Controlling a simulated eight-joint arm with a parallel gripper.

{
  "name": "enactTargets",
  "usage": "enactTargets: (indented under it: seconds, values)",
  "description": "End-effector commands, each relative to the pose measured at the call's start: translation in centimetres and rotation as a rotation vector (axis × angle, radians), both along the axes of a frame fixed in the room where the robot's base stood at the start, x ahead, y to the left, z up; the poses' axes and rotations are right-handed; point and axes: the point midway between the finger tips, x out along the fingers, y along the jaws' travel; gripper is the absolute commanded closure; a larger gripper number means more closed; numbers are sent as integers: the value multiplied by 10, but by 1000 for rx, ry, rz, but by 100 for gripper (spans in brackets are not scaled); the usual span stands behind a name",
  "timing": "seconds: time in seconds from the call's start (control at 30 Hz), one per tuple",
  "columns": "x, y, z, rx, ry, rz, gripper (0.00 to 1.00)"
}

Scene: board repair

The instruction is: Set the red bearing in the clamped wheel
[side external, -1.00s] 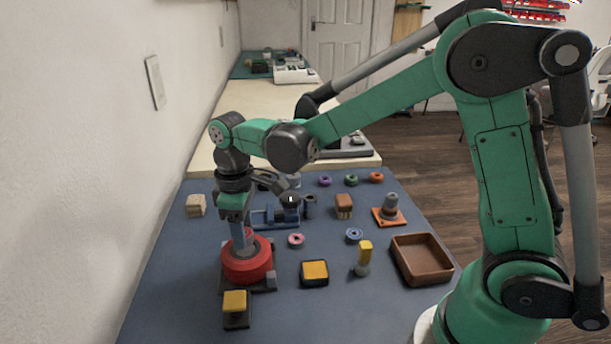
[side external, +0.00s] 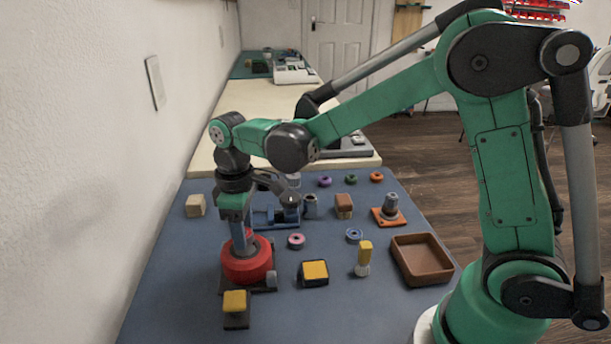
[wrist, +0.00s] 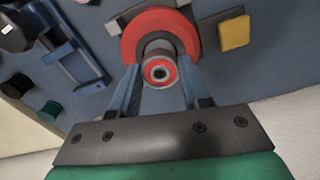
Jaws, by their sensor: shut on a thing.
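The red wheel (side external: 247,270) lies flat in its clamp base near the front left of the mat; it also shows in the wrist view (wrist: 133,45). My gripper (side external: 241,243) points down over the wheel's middle. In the wrist view my gripper (wrist: 160,78) has its two blue fingers on either side of the red bearing (wrist: 150,72), a small ring with a dark bore, and is shut on it. The bearing lines up with the wheel's grey centre. I cannot tell how deep it sits. In the side view the bearing is hidden.
A yellow-topped block (side external: 235,301) stands just in front of the wheel. A black and yellow block (side external: 314,272), a yellow-handled tool (side external: 364,254) and a brown tray (side external: 421,259) are to the right. A blue vise (side external: 272,216) and a pink ring (side external: 296,241) lie behind.

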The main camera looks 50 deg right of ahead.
Motion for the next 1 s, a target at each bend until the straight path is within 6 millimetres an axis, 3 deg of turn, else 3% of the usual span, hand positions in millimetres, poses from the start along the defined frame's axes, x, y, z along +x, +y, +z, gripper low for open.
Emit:
enactTargets:
  seconds: [1.0]
  values:
    - [0,0,-10,0,0,0,100]
